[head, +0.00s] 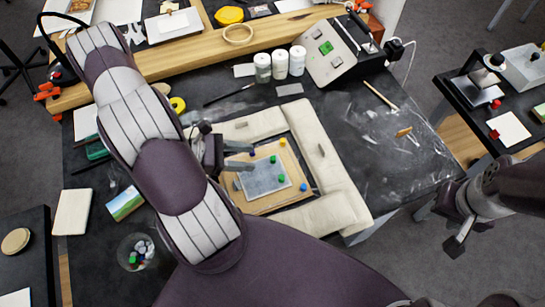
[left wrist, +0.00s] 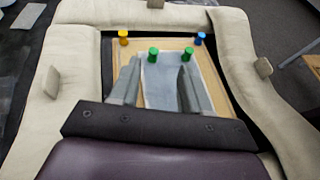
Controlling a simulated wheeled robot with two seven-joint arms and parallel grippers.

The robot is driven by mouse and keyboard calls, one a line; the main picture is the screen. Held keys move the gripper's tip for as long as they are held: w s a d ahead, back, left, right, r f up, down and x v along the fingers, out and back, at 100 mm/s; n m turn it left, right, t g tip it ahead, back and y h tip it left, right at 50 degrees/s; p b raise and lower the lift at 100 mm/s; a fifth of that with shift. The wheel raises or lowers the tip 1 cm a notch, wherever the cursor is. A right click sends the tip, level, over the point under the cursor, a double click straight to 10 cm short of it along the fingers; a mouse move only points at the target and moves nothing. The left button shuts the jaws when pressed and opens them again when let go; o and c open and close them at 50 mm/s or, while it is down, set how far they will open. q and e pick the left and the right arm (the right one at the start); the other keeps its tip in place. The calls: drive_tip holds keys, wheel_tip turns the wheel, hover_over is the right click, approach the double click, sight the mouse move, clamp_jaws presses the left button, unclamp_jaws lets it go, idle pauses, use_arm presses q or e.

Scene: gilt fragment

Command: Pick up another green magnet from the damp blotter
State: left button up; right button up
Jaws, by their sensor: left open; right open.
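A grey damp blotter (head: 258,177) lies on a tan board (head: 293,165) framed by cream padded cushions. Two green magnets (head: 273,159) (head: 281,179) stand on the blotter; they also show near its far end in the left wrist view (left wrist: 153,54) (left wrist: 187,54). A yellow magnet (head: 282,142) and a blue magnet (head: 303,187) stand at the board's far corners in the wrist view. My left gripper (head: 248,157) is open and empty over the blotter. In the wrist view its fingers (left wrist: 160,68) point towards the green magnets. My right gripper (head: 457,238) is open, off the table's right side.
A clear bowl (head: 137,252) with several coloured pieces stands at lower left. White jars (head: 280,63) and a tilted grey box (head: 325,50) stand at the back. Cushions (head: 340,207) rise around the board. The dark tabletop on the right (head: 390,165) is mostly clear.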

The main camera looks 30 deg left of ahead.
sight(270, 158)
use_arm(q)
drive_tip(key=x, duration=0.5)
drive_tip(key=p+x, duration=0.1)
drive_tip(key=x, duration=0.1)
drive_tip(key=shift+w+a+f, duration=0.1)
drive_tip(key=shift+w+f, duration=0.2)
drive_tip(key=shift+w, duration=0.15)
drive_tip(key=shift+a, duration=0.2)
drive_tip(key=shift+c, duration=1.2)
drive_tip(key=shift+d, duration=0.1)
clamp_jaws()
